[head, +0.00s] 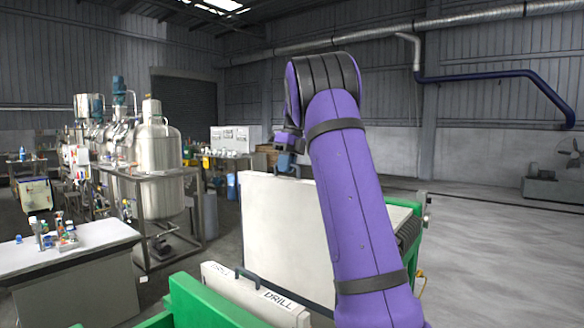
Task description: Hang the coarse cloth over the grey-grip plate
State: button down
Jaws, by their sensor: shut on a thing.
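My gripper (286,163) is only partly in view, behind my bent arm and just above the top edge of a large pale upright panel (280,230). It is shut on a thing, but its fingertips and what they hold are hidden. I cannot tell whether the panel touches the gripper, or whether it is a plate or a cloth. In front, at the bottom, a white plate (225,281) with a dark handle carries the label "DRILL" twice. I cannot make out the coarse cloth or the grey-grip plate for certain.
A green frame (200,302) surrounds the plates, with a dark ribbed stack (408,228) on the right. A white-topped bench (85,245) with small bottles stands at left. Steel tanks (157,150) stand behind it. The floor (490,255) at right is clear.

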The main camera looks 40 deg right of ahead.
aim_at(275, 164)
jog(key=shift+w+a, duration=0.2)
jog(key=shift+w, duration=0.9)
jog(key=shift+w+a, duration=0.15)
jog(key=shift+w, duration=0.95)
jog(key=shift+s+d+f+x, duration=0.1)
jog(key=shift+d+f+x, duration=0.9)
jog(key=shift+x, duration=5.35)
jog(key=shift+s+d+r+x, duration=0.2)
jog(key=shift+d+x, duration=1.85)
jog(key=shift+x, duration=4.25)
jog(key=shift+w+d, duration=0.2)
jog(key=shift+d, duration=1.05)
jog(key=shift+w+d, duration=0.15)
jog(key=shift+d, duration=1.1)
jog(key=shift+w+d, duration=0.2)
jog(key=shift+d, duration=1.05)
jog(key=shift+d+x, duration=0.25)
jog(key=shift+x, duration=0.75)
jog(key=shift+d+x, duration=0.25)
jog(key=shift+x, duration=0.75)
jog(key=shift+f, duration=0.15)
jog(key=c, duration=1.1)
grip_release()
jog(key=v, duration=1.1)
